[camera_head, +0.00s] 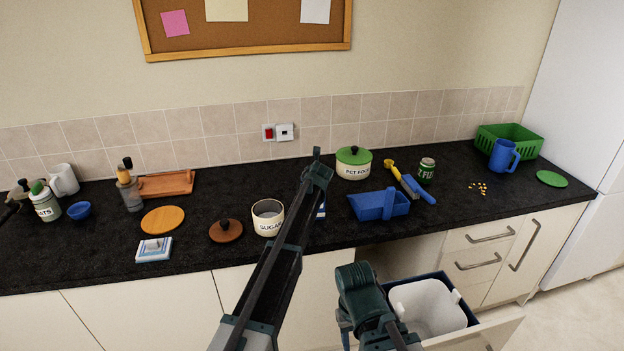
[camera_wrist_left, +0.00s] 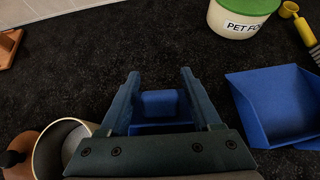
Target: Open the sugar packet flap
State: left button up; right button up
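A small blue-and-white packet (camera_head: 321,210), which looks like the sugar packet, stands right of the cream SUGAR canister (camera_head: 267,219), mostly hidden behind my left arm. In the left wrist view a blue block-like shape (camera_wrist_left: 160,103), probably this packet, shows between the fingers of my left gripper (camera_wrist_left: 158,76). The fingers are apart. I cannot tell whether they touch it, and its flap is not clear. The canister (camera_wrist_left: 60,145) is open, its brown lid (camera_head: 226,231) beside it. My right arm is bent low over the drawer; its fingertips are not clear.
A blue dustpan (camera_head: 378,205) lies to the right, with a green-lidded PET FOOD pot (camera_head: 354,163) behind it. A blue-and-white box-like item (camera_head: 154,249) lies to the left. An open drawer holds a white bin (camera_head: 426,307). The dark counter behind the packet is clear.

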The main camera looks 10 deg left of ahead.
pick_arm(q)
jog(key=shift+o, duration=0.2)
jog(key=p+v, duration=0.8)
jog(key=v, duration=0.5)
jog(key=shift+s+r, duration=0.2)
jog(key=shift+s, duration=0.15)
